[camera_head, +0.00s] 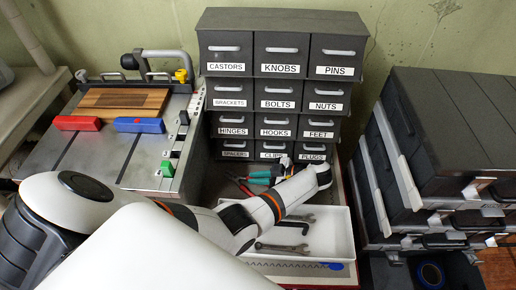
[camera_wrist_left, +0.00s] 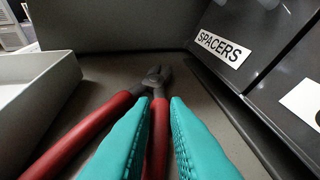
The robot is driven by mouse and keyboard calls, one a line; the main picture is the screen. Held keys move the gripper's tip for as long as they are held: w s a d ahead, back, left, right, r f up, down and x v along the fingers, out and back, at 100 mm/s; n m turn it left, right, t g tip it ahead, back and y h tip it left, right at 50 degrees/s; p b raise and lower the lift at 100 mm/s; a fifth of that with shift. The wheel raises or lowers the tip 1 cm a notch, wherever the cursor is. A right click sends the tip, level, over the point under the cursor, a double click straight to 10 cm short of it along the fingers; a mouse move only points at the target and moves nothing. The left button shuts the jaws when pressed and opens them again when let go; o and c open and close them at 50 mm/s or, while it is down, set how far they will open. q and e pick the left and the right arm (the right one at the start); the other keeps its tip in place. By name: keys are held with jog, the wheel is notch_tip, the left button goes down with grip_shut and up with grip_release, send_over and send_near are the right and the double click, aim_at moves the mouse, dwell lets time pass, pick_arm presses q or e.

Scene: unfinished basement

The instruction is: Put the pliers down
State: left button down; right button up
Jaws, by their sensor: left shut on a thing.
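The pliers have red handles and a dark metal head (camera_wrist_left: 155,80). In the head view, part of the pliers (camera_head: 244,187) shows in front of the labelled drawers, partly hidden by my gripper and arm. My left gripper (camera_head: 262,179) has teal fingers, which also show in the wrist view (camera_wrist_left: 160,108). It is shut on the pliers, with one red handle between the fingers and the other handle out to the left. The pliers are low over the grey surface beside the SPACERS drawer; I cannot tell whether they touch it. My right gripper is not in view.
A drawer stack (camera_head: 281,82) stands behind the pliers. A white tray (camera_head: 343,232) with wrenches (camera_head: 282,248) lies in front. On the left is a machine table (camera_head: 95,155) with red and blue blocks. Dark bins (camera_head: 440,140) stand at the right.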

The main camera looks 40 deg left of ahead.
pick_arm(q)
jog(key=shift+f, duration=0.2)
jog(key=c, duration=1.4)
grip_release()
jog(key=shift+r, duration=0.1)
